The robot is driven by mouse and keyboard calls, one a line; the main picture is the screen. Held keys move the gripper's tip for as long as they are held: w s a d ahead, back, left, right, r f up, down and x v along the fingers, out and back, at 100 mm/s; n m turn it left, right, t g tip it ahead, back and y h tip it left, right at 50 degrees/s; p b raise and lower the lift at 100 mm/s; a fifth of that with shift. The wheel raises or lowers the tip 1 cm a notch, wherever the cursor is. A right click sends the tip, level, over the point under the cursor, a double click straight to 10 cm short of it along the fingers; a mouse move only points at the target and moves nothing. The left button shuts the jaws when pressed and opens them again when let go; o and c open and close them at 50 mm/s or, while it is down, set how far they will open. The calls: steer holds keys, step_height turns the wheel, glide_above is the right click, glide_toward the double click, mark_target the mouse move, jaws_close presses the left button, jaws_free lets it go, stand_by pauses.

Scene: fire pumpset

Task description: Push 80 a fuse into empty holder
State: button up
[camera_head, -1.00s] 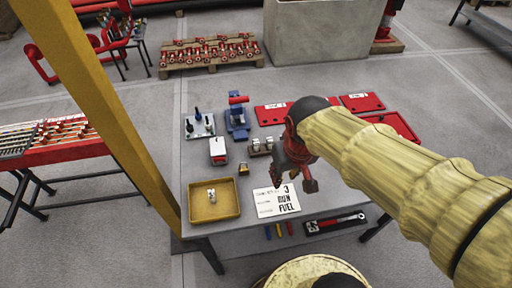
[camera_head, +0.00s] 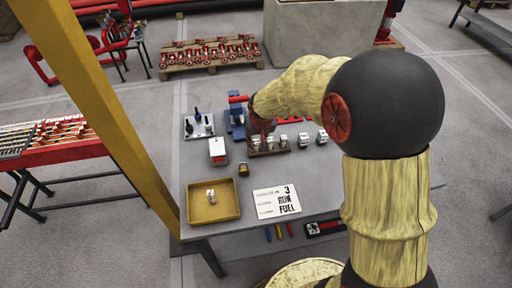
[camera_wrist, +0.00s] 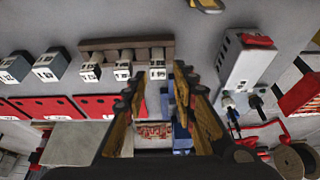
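The brown fuse holder rack (camera_head: 269,152) stands on the grey table and also shows in the wrist view (camera_wrist: 125,43). Three white-labelled fuses sit in a row along it in the wrist view: one on the left (camera_wrist: 90,71), one in the middle (camera_wrist: 123,69) and one at the right end (camera_wrist: 157,69). My gripper (camera_wrist: 160,74) is open, with its fingers on either side of the right-end fuse and a gap showing beside it. In the head view my gripper (camera_head: 262,135) is over the rack's left part. Finger contact and seating depth cannot be told.
Two loose fuses (camera_head: 303,140) (camera_head: 322,137) stand right of the rack. A white-and-red box (camera_head: 217,151), a padlock (camera_head: 243,169), a yellow tray (camera_head: 232,204) and a sign sheet (camera_head: 277,202) lie nearby. A blue device (camera_head: 235,122) stands close behind my gripper.

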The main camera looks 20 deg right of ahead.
mark_target(256, 142)
steer(key=b+x, duration=0.1)
steer(key=x, duration=0.2)
steer(key=b+x, duration=0.1)
steer(key=x, duration=0.1)
steer(key=shift+w+d+f, duration=0.2)
steer(key=shift+w+f, duration=0.1)
steer(key=shift+c, duration=1.4)
steer(key=shift+r, duration=0.1)
steer(key=c, duration=0.4)
jaws_close()
